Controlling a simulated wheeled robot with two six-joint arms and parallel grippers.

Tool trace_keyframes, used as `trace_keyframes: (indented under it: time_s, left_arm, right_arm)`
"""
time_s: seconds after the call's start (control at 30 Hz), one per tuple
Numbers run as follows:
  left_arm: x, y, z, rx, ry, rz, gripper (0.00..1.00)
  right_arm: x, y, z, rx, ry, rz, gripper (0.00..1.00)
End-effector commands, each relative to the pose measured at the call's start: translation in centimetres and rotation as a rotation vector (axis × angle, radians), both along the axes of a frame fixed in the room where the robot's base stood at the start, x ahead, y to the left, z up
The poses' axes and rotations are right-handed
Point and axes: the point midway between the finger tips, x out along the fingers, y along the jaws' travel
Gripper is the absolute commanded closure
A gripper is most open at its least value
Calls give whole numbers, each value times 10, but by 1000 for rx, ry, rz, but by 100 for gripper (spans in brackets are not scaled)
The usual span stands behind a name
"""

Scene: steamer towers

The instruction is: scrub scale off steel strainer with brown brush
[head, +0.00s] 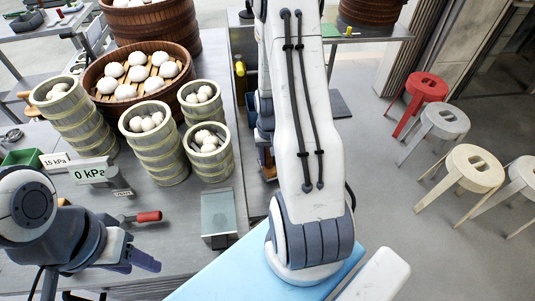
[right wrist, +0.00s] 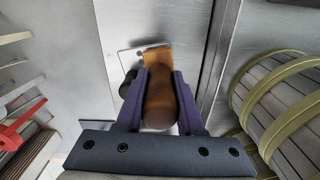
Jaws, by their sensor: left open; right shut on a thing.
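My right gripper (right wrist: 160,92) is shut on a brown rounded thing (right wrist: 159,104), which looks like the brown brush, in the right wrist view. An orange-brown flat end (right wrist: 157,56) shows past the fingertips, over a steel surface. In the head view my right arm hides most of this gripper; a brown bit (head: 267,162) shows at the arm's left edge. My left gripper (head: 143,261) is open and empty at the lower left, over the steel table. I cannot make out the steel strainer for sure. A red-handled tool (head: 148,217) lies on the table near my left gripper.
Bamboo steamer towers (head: 158,157) with white buns stand on the steel table (head: 180,215), beside a large wooden steamer (head: 105,62). A 0 kPa sign (head: 90,172) and a grey-green block (head: 218,213) are nearby. Stools (head: 470,168) stand on the floor at right.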

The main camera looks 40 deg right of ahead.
Motion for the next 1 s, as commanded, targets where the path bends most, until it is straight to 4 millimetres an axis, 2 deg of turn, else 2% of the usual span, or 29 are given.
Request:
trace_keyframes:
  time_s: [0.13,0.5,1.0]
  left_arm:
    - [0,0,0,0,0,0,50]
    - [0,0,0,0,0,0,50]
    - [0,0,3,0,0,0,50]
  right_arm:
    - [-7,3,0,2,3,0,100]
    - [-6,2,1,-1,-2,0,100]
    - [19,-7,-1,-2,-2,0,100]
